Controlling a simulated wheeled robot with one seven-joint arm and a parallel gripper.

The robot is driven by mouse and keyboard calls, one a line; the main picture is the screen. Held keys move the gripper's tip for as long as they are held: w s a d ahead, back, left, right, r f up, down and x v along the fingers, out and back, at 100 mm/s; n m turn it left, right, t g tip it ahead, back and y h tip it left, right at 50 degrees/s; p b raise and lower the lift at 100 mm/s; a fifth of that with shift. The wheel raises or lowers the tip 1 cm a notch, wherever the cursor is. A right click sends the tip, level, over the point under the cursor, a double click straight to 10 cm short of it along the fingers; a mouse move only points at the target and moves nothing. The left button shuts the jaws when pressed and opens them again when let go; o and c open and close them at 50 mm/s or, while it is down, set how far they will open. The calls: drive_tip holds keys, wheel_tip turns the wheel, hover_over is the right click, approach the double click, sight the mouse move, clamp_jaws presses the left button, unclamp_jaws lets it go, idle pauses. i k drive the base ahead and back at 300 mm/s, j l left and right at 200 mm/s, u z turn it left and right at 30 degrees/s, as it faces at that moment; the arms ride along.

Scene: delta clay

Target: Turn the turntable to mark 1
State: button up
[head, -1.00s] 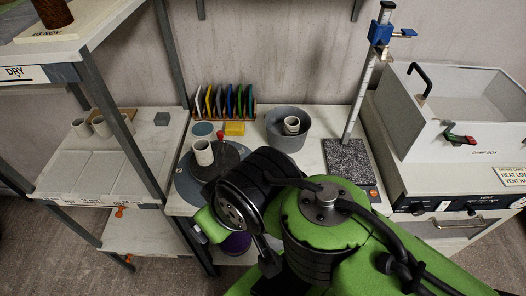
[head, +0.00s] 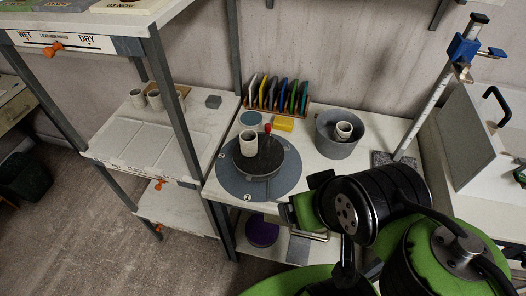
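The turntable (head: 272,164) is a dark round disc on a wider blue-grey base plate (head: 231,181), on the middle table. A mark that looks like a 2 shows at the plate's front edge; other marks are too small to read. A white cup (head: 249,144) stands upright on the disc's left part. A red knob (head: 268,128) shows at the disc's far edge. My gripper (head: 288,213) is at the front right of the base plate, apart from the disc in the picture. My arm covers part of it, and its finger opening is not clear.
Behind the turntable stand a rack of coloured tiles (head: 277,95), a yellow block (head: 284,125) and a blue-grey disc (head: 250,118). A grey bowl (head: 337,143) with a small cup (head: 344,130) stands to the right. A shelf post (head: 182,120) rises at the left.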

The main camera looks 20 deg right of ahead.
sight(270, 158)
drive_tip(key=i+j, duration=0.15)
drive_tip(key=j, duration=0.25)
drive_tip(key=i+j, duration=0.15)
drive_tip(key=j, duration=0.25)
drive_tip(key=i+j, duration=0.15)
drive_tip(key=j, duration=0.25)
drive_tip(key=i+j, duration=0.15)
drive_tip(key=j, duration=0.2)
